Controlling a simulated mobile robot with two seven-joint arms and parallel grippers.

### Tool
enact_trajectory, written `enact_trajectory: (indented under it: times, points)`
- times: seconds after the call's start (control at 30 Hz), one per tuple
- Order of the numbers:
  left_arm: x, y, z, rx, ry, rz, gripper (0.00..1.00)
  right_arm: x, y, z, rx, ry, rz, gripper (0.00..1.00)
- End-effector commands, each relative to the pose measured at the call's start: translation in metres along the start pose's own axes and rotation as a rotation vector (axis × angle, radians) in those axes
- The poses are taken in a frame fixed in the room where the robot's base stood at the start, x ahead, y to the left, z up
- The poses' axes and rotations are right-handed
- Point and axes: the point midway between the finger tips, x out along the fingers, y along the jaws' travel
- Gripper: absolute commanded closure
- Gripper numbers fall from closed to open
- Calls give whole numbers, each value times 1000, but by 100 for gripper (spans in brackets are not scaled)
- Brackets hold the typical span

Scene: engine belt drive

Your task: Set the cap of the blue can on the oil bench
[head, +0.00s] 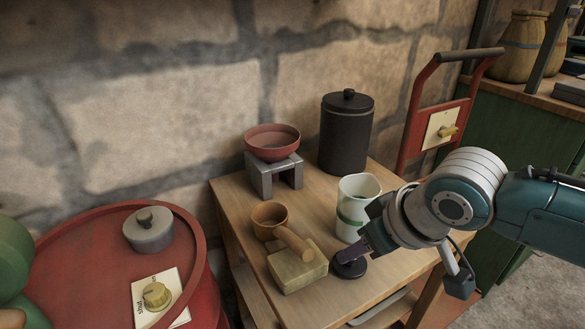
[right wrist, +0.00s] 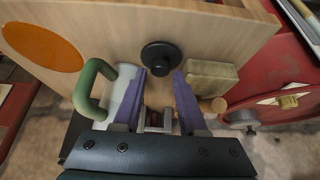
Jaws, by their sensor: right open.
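A black round cap (head: 349,265) with a small knob lies flat on the wooden bench (head: 330,308), near its front edge. The cap (right wrist: 160,57) also shows in the right wrist view, just beyond and between the two purple fingertips. My right gripper (head: 366,250) is open and points down at the cap, very close to its knob. In the right wrist view the right gripper (right wrist: 162,76) has nothing between its fingers. I cannot tell whether a finger touches the cap. No blue can is seen. My left gripper is not in view.
A white-green mug (head: 355,205), yellowish block (head: 297,268), wooden cup (head: 269,219), red bowl (head: 272,143) on a grey stand (head: 273,180), and black canister (head: 345,135) crowd the bench. An orange disc (right wrist: 42,47) lies near its edge. A red drum (head: 85,270) stands left.

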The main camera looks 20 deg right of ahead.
Motion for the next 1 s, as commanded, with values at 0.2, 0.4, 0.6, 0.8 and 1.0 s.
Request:
enact_trajectory:
  times: [0.2,0.4,0.6,0.8,1.0]
  points:
    - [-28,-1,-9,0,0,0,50,-54,0,-2,-5,0,0,59]
    - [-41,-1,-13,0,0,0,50,-91,0,-2,-2,0,-1,59]
    - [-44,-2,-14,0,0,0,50,-108,-10,7,-13,-10,-13,59]
    - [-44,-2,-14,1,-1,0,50,-146,-69,64,-89,-94,-57,59]
    - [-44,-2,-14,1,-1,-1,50,-191,-77,105,-92,-191,-17,59]
